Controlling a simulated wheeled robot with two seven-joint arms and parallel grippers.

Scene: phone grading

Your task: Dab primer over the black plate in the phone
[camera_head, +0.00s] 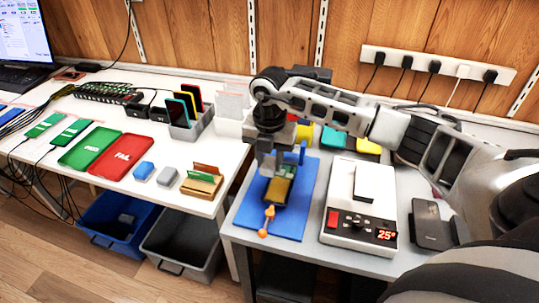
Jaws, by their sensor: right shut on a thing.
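The phone (277,191) lies open on the blue mat (297,222), with a dark inside and a yellowish part showing. The black plate cannot be told apart clearly at this size. My right gripper (270,172) points down over the phone's far end. It is shut on a small tool, which its fingers mostly hide. I cannot tell whether the tool touches the phone. An orange object (267,221) lies on the mat just in front of the phone. My left gripper is not in view.
A heating plate device (337,232) with a red display stands right of the mat. A dark phone (430,225) lies farther right. Green (91,148) and red (122,155) trays sit on the left table. Blue (115,220) and grey (182,240) bins stand below.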

